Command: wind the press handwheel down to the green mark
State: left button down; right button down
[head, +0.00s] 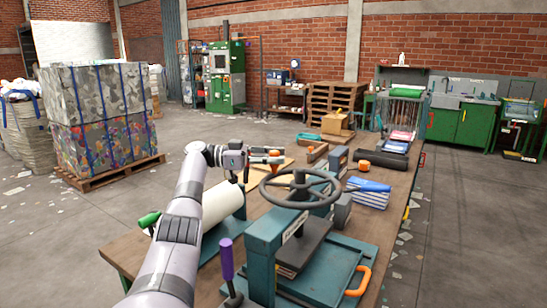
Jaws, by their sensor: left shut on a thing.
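The press handwheel (329,185) is a dark spoked wheel, lying level on top of a teal press (263,262) at the front of the bench. Its screw stands in the middle, with a dark plate (312,240) below. My left gripper (268,156) reaches in from the left to the wheel's far left side. I cannot make out the green mark. My right gripper is not in view.
A purple-handled lever (226,260) and an orange handle (359,281) stand near the press. A white roll (222,204) lies left of it. Blue-and-white cloths (368,193), a black roll (383,159) and boxes occupy the bench behind. The floor to the right is mostly open.

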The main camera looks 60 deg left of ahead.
pick_arm(q)
jog(key=shift+a+r, duration=0.1)
jog(key=shift+r, duration=0.15)
jog(key=c, duration=1.7)
grip_release()
jog(key=o, duration=0.4)
jog(key=shift+f, duration=0.25)
notch_tip(320, 180, up, 10)
jog(key=shift+c, duration=0.2)
